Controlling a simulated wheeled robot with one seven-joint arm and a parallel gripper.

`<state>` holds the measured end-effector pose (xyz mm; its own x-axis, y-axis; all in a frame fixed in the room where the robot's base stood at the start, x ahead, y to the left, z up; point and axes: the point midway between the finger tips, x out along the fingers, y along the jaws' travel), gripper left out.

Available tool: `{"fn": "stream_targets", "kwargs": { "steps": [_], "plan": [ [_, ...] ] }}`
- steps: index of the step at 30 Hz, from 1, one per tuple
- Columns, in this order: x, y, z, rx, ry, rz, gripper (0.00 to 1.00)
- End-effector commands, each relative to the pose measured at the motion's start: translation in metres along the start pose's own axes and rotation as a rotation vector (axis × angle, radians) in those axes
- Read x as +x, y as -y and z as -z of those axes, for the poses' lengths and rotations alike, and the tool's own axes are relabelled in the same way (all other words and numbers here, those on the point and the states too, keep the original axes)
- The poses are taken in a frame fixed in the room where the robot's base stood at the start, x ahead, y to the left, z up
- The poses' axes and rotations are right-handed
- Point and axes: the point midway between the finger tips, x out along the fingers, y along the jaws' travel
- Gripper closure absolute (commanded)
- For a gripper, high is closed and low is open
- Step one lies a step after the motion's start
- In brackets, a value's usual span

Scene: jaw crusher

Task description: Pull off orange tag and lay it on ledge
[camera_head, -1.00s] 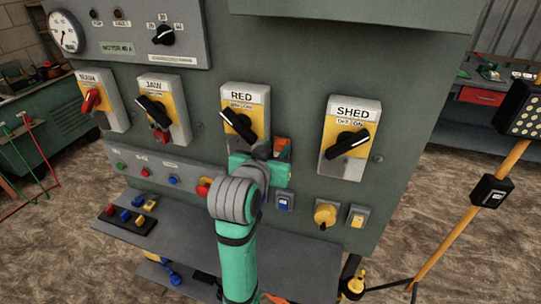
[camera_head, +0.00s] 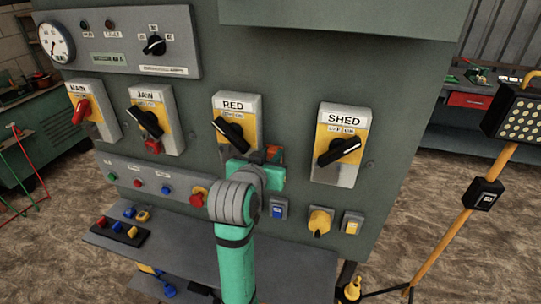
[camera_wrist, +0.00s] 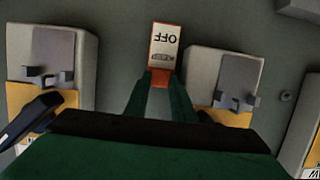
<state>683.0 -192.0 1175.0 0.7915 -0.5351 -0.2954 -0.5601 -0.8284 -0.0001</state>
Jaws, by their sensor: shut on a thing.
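The orange tag (camera_head: 273,153) shows just above my gripper (camera_head: 262,174), right of the RED switch's (camera_head: 237,120) lower part. In the wrist view the tag (camera_wrist: 164,50) has a white face reading OFF upside down and an orange border. My gripper's two fingers (camera_wrist: 162,82) are shut on its near orange end. The tag appears beside the RED switch box, not over it; whether it touches the panel behind is unclear. The grey ledge (camera_head: 190,248) runs along the cabinet below, left of my arm, with part hidden behind the arm.
The ledge's middle is bare. The SHED switch (camera_head: 342,145) is to the right and the JAW switch (camera_head: 152,120) to the left. A red knob (camera_head: 199,197) projects near my wrist.

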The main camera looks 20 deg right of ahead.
Motion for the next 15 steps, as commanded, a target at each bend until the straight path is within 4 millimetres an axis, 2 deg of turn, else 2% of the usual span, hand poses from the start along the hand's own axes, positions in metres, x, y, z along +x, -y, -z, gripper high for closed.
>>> {"fn": "stream_targets", "kwargs": {
  "steps": [15],
  "plan": [
    [-0.019, 0.001, -0.006, -0.001, 0.000, 0.001, 0.99]
  ]
}}
